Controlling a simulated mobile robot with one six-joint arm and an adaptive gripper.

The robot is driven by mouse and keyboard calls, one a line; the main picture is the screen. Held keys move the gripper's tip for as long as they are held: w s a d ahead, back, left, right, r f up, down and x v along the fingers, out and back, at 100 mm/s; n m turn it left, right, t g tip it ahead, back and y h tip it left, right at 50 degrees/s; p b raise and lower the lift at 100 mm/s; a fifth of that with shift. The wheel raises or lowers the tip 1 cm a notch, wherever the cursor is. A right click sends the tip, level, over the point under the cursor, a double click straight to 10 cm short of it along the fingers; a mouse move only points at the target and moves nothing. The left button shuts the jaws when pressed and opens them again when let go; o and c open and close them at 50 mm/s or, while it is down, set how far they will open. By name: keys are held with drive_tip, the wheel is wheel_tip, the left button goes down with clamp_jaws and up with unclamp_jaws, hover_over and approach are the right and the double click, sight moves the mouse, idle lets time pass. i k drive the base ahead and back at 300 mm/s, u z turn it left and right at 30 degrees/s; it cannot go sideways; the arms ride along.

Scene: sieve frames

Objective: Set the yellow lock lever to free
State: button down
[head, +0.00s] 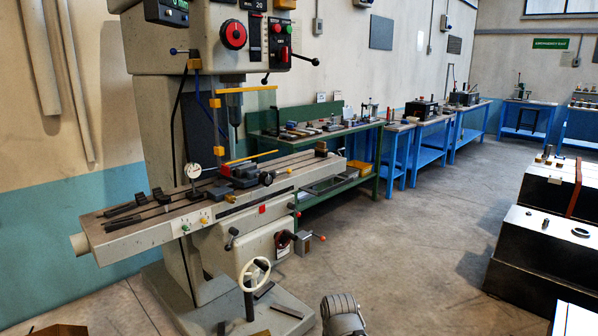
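A milling machine stands at left, with a grey-white worktable (140,228) and a tall column. Several yellow parts show on it: a yellow bar (250,91) beside the spindle (235,108), a slanted yellow bar (250,157) above the vise (240,175), and a small yellow piece (194,64) on the column. I cannot tell which, if any, is the lock lever, nor its setting. A grey rounded part at the bottom middle looks like part of my arm. My gripper's fingers are not in view.
A white-rimmed handwheel (254,278) and ball-ended handles jut from the machine's front. A green bench (300,205) and blue benches (398,160) line the wall behind. Dark machine blocks (535,255) stand at right. The grey floor between is clear.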

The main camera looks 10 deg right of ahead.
sight(289, 171)
drive_tip(key=i, duration=0.85)
drive_tip(key=u, duration=0.05)
